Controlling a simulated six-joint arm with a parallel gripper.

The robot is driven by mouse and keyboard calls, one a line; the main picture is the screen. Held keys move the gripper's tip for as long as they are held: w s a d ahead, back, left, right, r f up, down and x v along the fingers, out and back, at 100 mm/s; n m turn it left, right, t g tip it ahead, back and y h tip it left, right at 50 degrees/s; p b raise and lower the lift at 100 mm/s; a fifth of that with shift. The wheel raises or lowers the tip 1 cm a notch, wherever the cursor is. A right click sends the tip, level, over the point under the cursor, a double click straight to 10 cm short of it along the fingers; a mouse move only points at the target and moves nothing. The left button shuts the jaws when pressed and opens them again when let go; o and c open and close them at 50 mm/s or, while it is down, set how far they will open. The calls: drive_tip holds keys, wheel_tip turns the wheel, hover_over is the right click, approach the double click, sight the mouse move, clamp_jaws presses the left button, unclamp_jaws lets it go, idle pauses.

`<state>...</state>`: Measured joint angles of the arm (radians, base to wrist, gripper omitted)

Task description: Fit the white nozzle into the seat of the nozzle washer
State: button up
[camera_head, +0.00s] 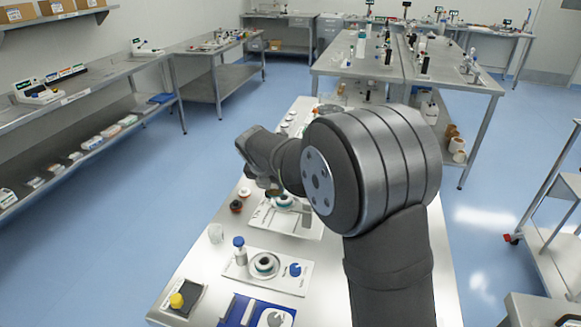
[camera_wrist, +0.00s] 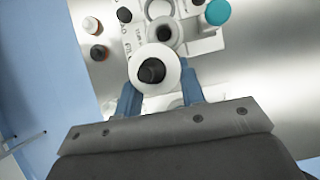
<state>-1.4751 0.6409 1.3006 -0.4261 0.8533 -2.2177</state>
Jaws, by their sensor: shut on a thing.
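The white nozzle (camera_wrist: 170,83) is round with a dark round centre. In the wrist view it sits between the two blue fingers of my gripper (camera_wrist: 160,86), which is shut on it. A grey-white seat with a dark hole (camera_wrist: 165,32) lies just beyond the nozzle, apparently on the nozzle washer, and the nozzle overlaps its near side in the picture. I cannot tell the height gap between them. In the head view my gripper (camera_head: 268,184) is over a white board (camera_head: 302,224) bearing a teal-ringed part (camera_head: 285,200); the nozzle is not clear there.
A teal round part (camera_wrist: 217,13) stands right of the seat. Small dark-topped pieces (camera_wrist: 98,53) stand to the left. Nearer on the bench, another white board (camera_head: 240,272) holds a ringed fixture (camera_head: 264,265), a blue-capped bottle (camera_head: 240,249) and a blue knob (camera_head: 295,270).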

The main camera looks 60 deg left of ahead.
drive_tip(key=s+d+f, duration=0.4)
drive_tip(key=s+d, duration=0.5)
drive_tip(key=d, duration=0.1)
drive_tip(key=shift+s+d+f, duration=0.2)
drive_tip(key=shift+d+f, duration=0.15)
drive_tip(key=shift+f, duration=2.8)
drive_tip(key=shift+f, duration=1.9)
drive_tip(key=o, duration=1.3)
